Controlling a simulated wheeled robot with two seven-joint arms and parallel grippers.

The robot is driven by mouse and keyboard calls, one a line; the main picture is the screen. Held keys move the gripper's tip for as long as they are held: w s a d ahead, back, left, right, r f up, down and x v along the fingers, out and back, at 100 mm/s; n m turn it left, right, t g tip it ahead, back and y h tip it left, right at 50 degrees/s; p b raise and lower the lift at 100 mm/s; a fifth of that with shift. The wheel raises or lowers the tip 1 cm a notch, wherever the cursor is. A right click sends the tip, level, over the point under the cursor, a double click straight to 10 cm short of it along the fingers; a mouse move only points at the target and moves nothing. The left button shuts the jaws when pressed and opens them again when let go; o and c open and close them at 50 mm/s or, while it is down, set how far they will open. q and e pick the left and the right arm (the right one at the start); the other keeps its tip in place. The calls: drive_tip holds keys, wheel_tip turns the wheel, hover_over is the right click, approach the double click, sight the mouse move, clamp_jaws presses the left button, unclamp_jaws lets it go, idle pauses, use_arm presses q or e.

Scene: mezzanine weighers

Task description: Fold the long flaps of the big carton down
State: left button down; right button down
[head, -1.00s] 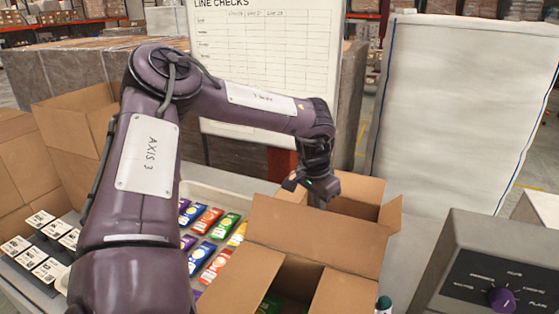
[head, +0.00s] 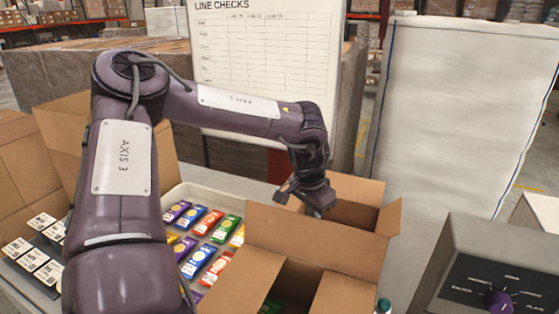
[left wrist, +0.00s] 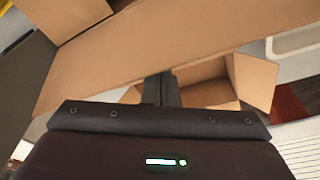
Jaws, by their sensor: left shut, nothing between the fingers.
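The big carton (head: 310,243) stands open at the lower middle of the head view. Its broad far flap stands raised, and two narrower flaps stick up nearer me. Some green packets show inside. The carton's board also crosses the top of the left wrist view (left wrist: 170,45). My left gripper (head: 318,204) is shut and empty, just behind and above the far flap. Its fingers (left wrist: 160,90) show together in the left wrist view. The flap hides part of the space below the gripper. My right gripper is not in view.
A smaller open carton (head: 362,203) stands right behind the big one. A pale tray (head: 180,196) of coloured packets lies to the left. More open cartons (head: 72,135) and labelled white cards stand farther left. A grey control box (head: 490,265) with a purple knob is at right.

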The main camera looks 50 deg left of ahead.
use_arm(q)
drive_tip(key=shift+s+d, duration=0.2)
drive_tip(key=shift+s, duration=0.1)
drive_tip(key=s+d, duration=0.1)
drive_tip(key=s+p, duration=0.1)
drive_tip(key=s, duration=0.1)
drive_tip(key=s+d+r+p, duration=0.1)
drive_tip(key=shift+s+d, duration=0.3)
drive_tip(key=shift+s, duration=0.1)
drive_tip(key=shift+f, duration=0.1)
drive_tip(key=s, duration=0.1)
drive_tip(key=s+d+f, duration=0.1)
drive_tip(key=s+d, duration=0.1)
drive_tip(key=shift+s+f+p, duration=0.25)
drive_tip(key=shift+s+p, duration=0.1)
drive_tip(key=shift+d, duration=0.1)
